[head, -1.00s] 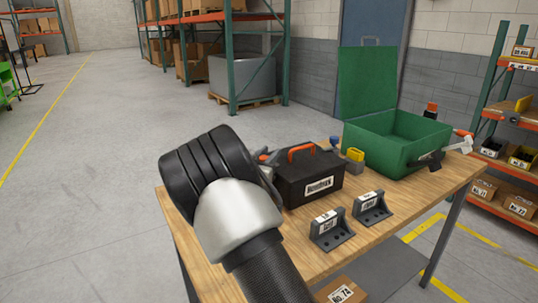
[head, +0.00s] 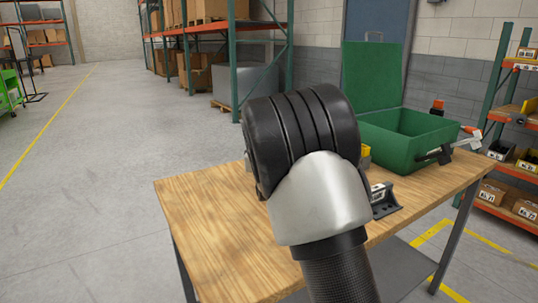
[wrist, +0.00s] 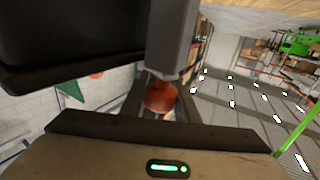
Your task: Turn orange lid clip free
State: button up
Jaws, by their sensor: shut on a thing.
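An orange clip (wrist: 160,96) shows in the middle of the wrist view, at the end of a grey block (wrist: 172,40). My gripper (wrist: 160,106) has a dark finger on each side of the clip and is shut on it. A large black body (wrist: 70,35), likely the black case, fills the upper left of the wrist view. In the head view my arm covers the case and my gripper, so the lid and the clip's turn cannot be seen there.
The wooden table (head: 215,225) is bare at its left. An open green bin (head: 400,140) stands at the back right, with a clamp at its corner. A dark grey bracket (head: 383,199) shows partly right of my arm. Shelves (head: 515,150) stand at the right.

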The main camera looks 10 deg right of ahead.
jog(key=a+n+g+y+p, duration=0.1)
jog(key=n+y+p, duration=0.1)
jog(key=n+y, duration=0.1)
jog(key=n+g+y+p, duration=0.2)
jog(key=n+y, duration=0.1)
jog(key=y, duration=0.3)
jog(key=s+a+n+g+y+p, duration=0.1)
jog(key=n+y+p, duration=0.1)
jog(key=n+y, duration=0.1)
jog(key=shift+a+r+y+p, duration=0.1)
jog(key=shift+a+y+p, duration=0.25)
jog(key=shift+y, duration=0.35)
jog(key=shift+g, duration=0.3)
jog(key=o, duration=1.1)
jog(key=shift+c, duration=0.2)
jog(key=p+v, duration=0.1)
jog(key=v, duration=0.6)
jog(key=shift+s+d, duration=0.1)
jog(key=shift+d, duration=0.05)
